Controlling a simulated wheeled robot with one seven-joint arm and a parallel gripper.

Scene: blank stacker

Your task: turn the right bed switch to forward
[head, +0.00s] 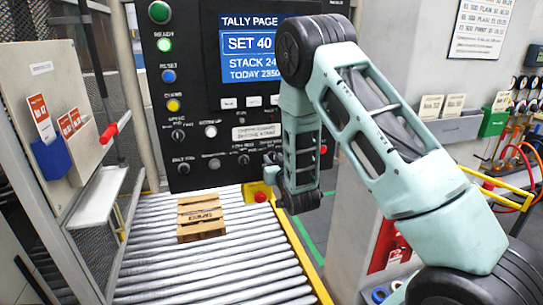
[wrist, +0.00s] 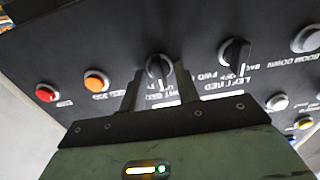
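The control panel (wrist: 100,50) appears upside down in the wrist view. The right bed switch (wrist: 158,66) is a black rotary knob near the middle, with a partly hidden label below it. My gripper (wrist: 160,80) is open, with one finger on each side of this knob and no clear grip on it. The knob's exact pointer direction is hard to read. The left bed switch (wrist: 235,53) is a similar black knob to the right, its white mark towards its OFF lettering. In the head view, my gripper (head: 268,165) is at the panel's lower right, partly hidden by my arm.
An orange button (wrist: 96,81) and a red button (wrist: 47,93) lie left of the knobs in the wrist view. Below the panel in the head view, a wooden pallet (head: 201,217) rests on the roller conveyor (head: 225,275).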

